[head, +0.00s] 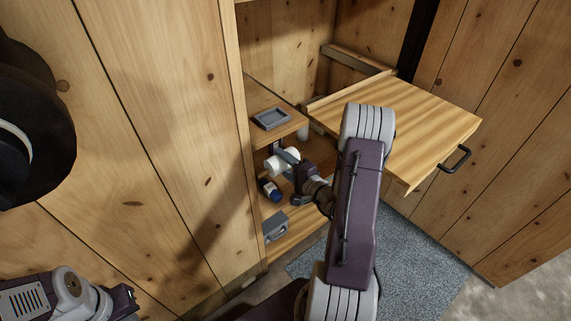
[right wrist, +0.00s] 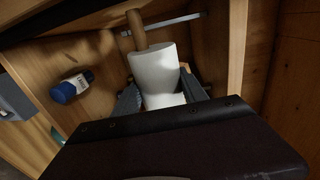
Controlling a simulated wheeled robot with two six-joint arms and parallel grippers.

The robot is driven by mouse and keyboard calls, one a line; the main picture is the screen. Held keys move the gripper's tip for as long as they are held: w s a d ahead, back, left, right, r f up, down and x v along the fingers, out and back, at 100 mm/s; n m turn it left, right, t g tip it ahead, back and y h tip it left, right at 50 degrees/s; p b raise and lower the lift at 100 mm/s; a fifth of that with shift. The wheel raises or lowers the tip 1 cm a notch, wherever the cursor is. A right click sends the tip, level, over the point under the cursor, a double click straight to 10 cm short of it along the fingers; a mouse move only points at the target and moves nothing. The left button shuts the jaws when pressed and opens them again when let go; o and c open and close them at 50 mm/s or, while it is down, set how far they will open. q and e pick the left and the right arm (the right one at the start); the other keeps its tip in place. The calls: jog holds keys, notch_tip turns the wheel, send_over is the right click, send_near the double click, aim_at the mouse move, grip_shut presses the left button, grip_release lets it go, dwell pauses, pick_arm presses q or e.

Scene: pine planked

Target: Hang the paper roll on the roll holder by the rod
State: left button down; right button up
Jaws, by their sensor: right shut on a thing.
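The white paper roll (head: 280,163) is inside the wooden cabinet, below the small upper shelf. My right gripper (head: 291,164) is shut on the paper roll. In the right wrist view the roll (right wrist: 155,70) sits between the two grey fingers. A brown rod (right wrist: 137,31) shows at the roll's far end; how deep it goes is hidden. A thin grey bar (right wrist: 172,21) crosses near the rod. I cannot tell which part is the roll holder, or whether the rod touches it. My left gripper (head: 128,298) is at the bottom left, away from the cabinet, its fingers unclear.
A blue-and-white bottle (head: 270,189) stands on the shelf left of my right gripper. A grey box (head: 275,226) is lower down. A grey tray (head: 271,119) lies on the upper shelf. A wooden panel with a black handle (head: 454,160) juts out at the right.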

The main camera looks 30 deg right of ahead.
jog(key=w+f, duration=0.2)
jog(key=w, duration=0.6)
jog(key=shift+a+b, duration=0.3)
jog(key=shift+b, duration=0.05)
dwell(1.0)
jog(key=shift+f, duration=0.1)
jog(key=o, duration=1.5)
jog(key=shift+c, duration=0.2)
jog(key=shift+s, duration=0.1)
